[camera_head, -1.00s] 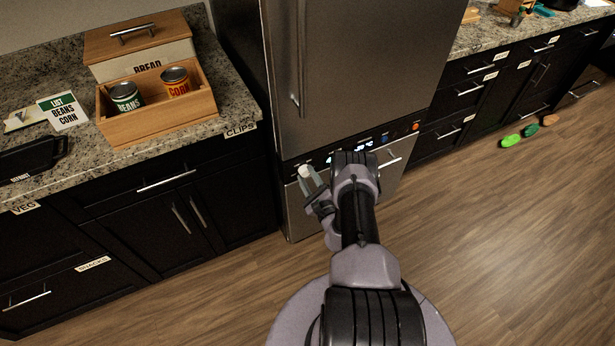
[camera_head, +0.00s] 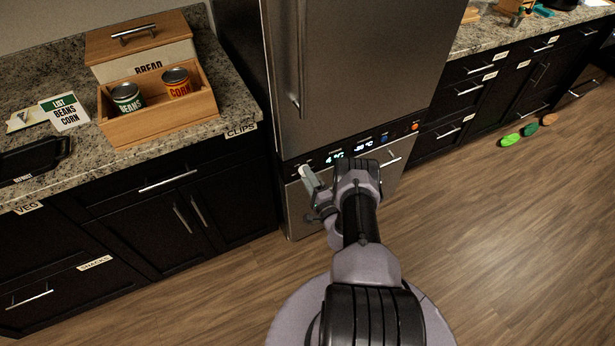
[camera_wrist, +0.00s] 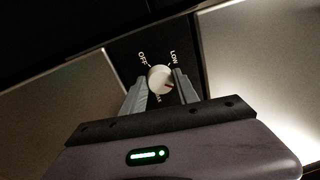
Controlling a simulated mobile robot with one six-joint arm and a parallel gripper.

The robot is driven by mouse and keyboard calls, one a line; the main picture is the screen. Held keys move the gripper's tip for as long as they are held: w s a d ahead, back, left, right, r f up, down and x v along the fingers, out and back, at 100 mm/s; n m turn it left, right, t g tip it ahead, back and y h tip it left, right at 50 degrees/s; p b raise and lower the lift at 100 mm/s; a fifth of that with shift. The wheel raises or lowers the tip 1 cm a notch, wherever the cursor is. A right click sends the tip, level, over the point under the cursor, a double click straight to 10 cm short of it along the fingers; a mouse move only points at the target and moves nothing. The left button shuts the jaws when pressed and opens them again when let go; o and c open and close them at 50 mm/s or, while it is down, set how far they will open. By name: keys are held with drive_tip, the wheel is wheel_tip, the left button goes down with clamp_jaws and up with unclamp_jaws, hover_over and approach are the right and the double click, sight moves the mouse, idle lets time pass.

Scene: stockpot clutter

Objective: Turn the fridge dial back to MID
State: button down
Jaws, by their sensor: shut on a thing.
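The fridge dial (camera_wrist: 160,79) is a round white knob on the fridge's dark control strip, seen in the wrist view. The words OFF and LOW are printed above it to the left and right. Another label below it is partly covered, with only "AX" readable. A small reddish mark shows at the knob's lower right. I cannot read MID anywhere. My gripper (camera_wrist: 160,85) is shut on the dial, one grey finger on each side. In the head view my gripper (camera_head: 310,181) is at the left end of the fridge's strip, and its fingers largely hide the dial.
The steel fridge (camera_head: 355,70) has lit displays (camera_head: 335,156) and an orange button (camera_head: 415,126) along the strip. A counter with a wooden box (camera_head: 160,128) of cans stands left. Green and brown items (camera_head: 530,130) lie on the floor at right. Nearby floor is clear.

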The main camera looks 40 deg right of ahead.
idle(0.3)
drive_tip(key=c, duration=0.9)
unclamp_jaws()
drive_tip(key=shift+d, duration=0.1)
drive_tip(key=p+v, duration=0.5)
drive_tip(key=v, duration=1.2)
drive_tip(key=shift+s, duration=0.25)
